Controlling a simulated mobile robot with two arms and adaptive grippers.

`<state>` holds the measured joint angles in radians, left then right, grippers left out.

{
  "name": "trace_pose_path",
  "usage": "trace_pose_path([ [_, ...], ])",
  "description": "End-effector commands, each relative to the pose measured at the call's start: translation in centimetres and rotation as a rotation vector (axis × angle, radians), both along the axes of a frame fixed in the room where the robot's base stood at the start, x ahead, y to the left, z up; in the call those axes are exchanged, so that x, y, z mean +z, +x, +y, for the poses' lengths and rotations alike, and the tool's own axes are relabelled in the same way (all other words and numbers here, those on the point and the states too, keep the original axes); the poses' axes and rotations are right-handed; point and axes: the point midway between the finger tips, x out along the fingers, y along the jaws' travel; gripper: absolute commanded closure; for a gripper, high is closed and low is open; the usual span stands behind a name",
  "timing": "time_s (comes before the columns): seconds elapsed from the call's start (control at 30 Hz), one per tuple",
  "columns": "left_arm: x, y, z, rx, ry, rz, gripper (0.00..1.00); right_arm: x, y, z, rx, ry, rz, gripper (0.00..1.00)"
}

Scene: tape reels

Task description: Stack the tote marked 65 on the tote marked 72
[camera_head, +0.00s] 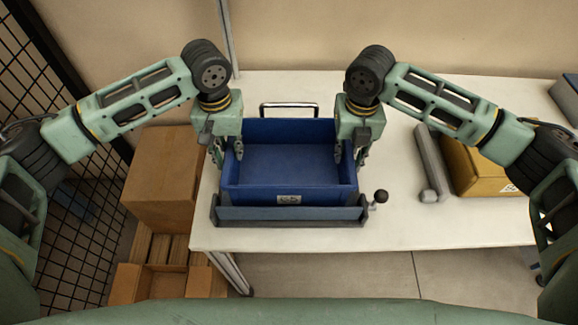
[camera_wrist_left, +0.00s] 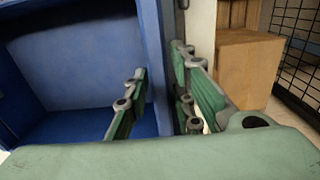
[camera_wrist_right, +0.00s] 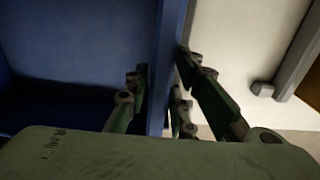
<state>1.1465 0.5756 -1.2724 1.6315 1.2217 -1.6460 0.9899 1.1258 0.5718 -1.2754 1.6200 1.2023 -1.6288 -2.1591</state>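The blue tote marked 65 (camera_head: 288,199) sits upright at the table's left part, empty, with a white label on its front. A label reading 72 is not visible in any view. My left gripper (camera_head: 228,155) straddles the tote's left wall (camera_wrist_left: 154,60), one finger inside and one outside. My right gripper (camera_head: 350,155) straddles the right wall (camera_wrist_right: 169,60) the same way. Both look open, with some space between fingers and wall. What lies under the tote is hidden.
A grey-blue bar (camera_head: 285,213) with a black knob (camera_head: 380,196) runs along the tote's front. A metal handle (camera_head: 289,105) stands behind it. On the white table (camera_head: 400,225), a grey bar (camera_head: 431,160) and a yellow box (camera_head: 475,170) lie right. Cardboard boxes (camera_head: 163,175) stand left of the table.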

Motion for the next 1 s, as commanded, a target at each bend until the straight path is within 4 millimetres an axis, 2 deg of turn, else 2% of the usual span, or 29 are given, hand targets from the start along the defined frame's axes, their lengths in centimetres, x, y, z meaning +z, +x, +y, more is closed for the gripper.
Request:
trace_pose_path([
  [0.03, 0.0, 0.0, 0.0, 0.0, 0.0, 0.0, 0.84, 0.0, 0.0, 0.0, 0.0, 0.0, 0.0, 0.84],
  [0.23, 0.0, 0.0, 0.0, 0.0, 0.0, 0.0, 1.0, 0.0, 0.0, 0.0, 0.0, 0.0, 0.0, 1.0],
  [0.77, 0.1, 0.1, 0.0, 0.001, 0.0, -0.001, 1.0, 0.1, 0.0, 0.0, -0.001, -0.001, -0.001, 1.0],
  [1.0, 1.4, 0.1, 0.0, 0.001, 0.001, -0.001, 1.0, 1.4, 0.0, -0.1, -0.001, -0.002, -0.001, 1.0],
])
